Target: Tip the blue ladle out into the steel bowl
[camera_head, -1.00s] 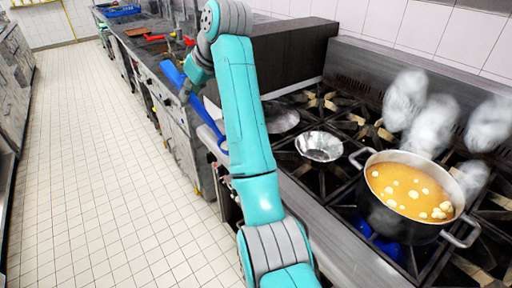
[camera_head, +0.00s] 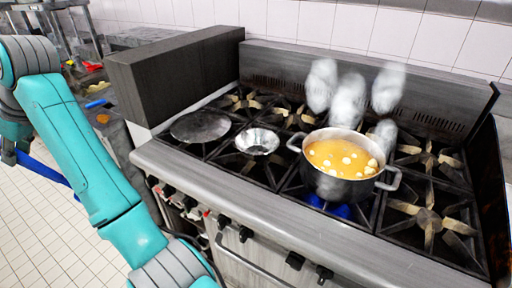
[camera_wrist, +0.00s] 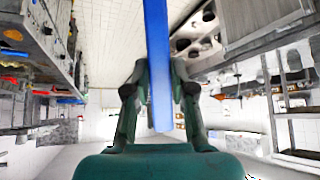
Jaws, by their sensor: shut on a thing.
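The blue ladle's handle (camera_wrist: 157,40) runs between the fingers of my gripper (camera_wrist: 160,88) in the wrist view. My gripper is shut on it. In the head view my gripper (camera_head: 14,152) is at the far left edge, and part of the blue ladle (camera_head: 48,173) shows behind my arm. The ladle's cup is not visible, so I cannot tell what it holds. The steel bowl (camera_head: 257,142) sits on the stove, left of the pot and well to the right of my gripper. Its inside looks bare.
A dark pot (camera_head: 340,185) of orange soup with pale lumps steams over a blue flame. A flat round pan (camera_head: 200,126) lies left of the bowl. A tall dark panel (camera_head: 175,75) stands at the stove's left end. Tiled floor (camera_head: 50,240) is open at left.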

